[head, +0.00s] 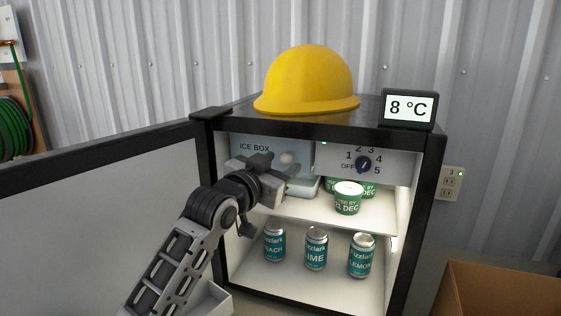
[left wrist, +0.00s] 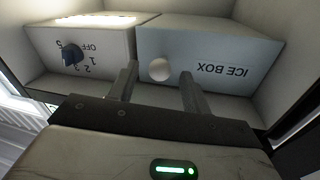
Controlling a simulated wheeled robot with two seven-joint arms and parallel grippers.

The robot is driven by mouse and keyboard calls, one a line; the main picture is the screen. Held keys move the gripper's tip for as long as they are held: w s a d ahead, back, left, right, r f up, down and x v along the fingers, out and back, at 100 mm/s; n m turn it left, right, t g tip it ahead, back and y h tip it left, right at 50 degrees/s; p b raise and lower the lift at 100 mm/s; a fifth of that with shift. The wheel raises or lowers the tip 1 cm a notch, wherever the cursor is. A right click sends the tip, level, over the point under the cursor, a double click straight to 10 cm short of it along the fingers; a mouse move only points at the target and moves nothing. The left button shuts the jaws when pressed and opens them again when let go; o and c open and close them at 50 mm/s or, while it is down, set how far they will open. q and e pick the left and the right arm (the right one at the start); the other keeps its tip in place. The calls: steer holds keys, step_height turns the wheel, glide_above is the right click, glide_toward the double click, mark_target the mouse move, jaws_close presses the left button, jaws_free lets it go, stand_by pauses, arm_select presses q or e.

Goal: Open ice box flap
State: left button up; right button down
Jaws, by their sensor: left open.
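The ice box flap (head: 254,149) is a pale blue panel marked "ICE BOX" at the upper left inside the open fridge. It looks closed, and it also shows upside down in the left wrist view (left wrist: 215,60). A round white knob (head: 287,158) sits on the flap; in the left wrist view the knob (left wrist: 159,69) is beyond the fingertips and between their lines. My left gripper (head: 296,178) is open in front of the flap, just below the knob in the head view. In the left wrist view its two fingers (left wrist: 159,80) are apart with nothing between them. My right gripper is not in view.
The fridge door (head: 95,215) stands open at the left. A dial (head: 363,165) is right of the flap. Tubs (head: 348,198) stand on the shelf and cans (head: 316,249) below. A yellow hard hat (head: 308,80) and a temperature display (head: 409,107) are on top. A cardboard box (head: 495,290) is lower right.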

arm_select(q)
steer(key=shift+w+d, duration=0.25)
steer(key=shift+w, duration=0.15)
